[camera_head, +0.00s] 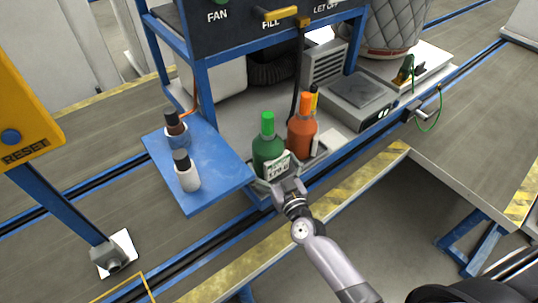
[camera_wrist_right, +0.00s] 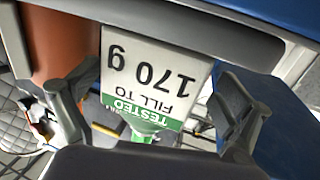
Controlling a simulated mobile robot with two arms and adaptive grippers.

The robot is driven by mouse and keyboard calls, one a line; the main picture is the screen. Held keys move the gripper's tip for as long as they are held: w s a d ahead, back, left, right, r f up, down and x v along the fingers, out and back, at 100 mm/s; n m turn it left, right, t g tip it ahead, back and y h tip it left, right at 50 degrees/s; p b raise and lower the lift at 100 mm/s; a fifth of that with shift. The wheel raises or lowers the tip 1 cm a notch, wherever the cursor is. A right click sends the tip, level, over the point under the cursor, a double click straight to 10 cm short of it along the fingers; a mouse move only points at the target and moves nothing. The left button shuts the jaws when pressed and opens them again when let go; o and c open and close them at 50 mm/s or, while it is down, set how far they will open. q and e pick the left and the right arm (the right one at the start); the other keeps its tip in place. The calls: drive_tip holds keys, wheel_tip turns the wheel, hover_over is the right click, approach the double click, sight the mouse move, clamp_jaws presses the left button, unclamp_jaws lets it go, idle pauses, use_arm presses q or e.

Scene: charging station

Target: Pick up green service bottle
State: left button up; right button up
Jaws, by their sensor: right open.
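The green service bottle (camera_head: 267,145) stands upright in the head view, at the front of the station's lower shelf. It has a bright green cap and a white label with a green band. My right gripper (camera_head: 289,187) is at the near side of the bottle, low, by the label. In the wrist view the upside-down label (camera_wrist_right: 155,70) reads "170 g" and lies between the two spread fingers of my right gripper (camera_wrist_right: 152,105). The gripper is open; I cannot tell whether it touches the bottle. My left gripper is not in view.
An orange bottle (camera_head: 302,138) stands close right of the green one; it also shows at left in the wrist view (camera_wrist_right: 62,40). A blue side shelf (camera_head: 208,188) holds two small bottles. A grey scale (camera_head: 358,98) sits to the right. A blue post (camera_head: 206,100) rises behind.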

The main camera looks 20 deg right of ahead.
drive_tip(key=shift+w+a+f, duration=0.1)
drive_tip(key=shift+w, duration=1.35)
drive_tip(key=shift+s, duration=0.1)
drive_tip(key=shift+c, duration=0.3)
drive_tip(key=c, duration=1.5)
drive_tip(key=shift+c, duration=0.3)
drive_tip(key=shift+r, duration=0.3)
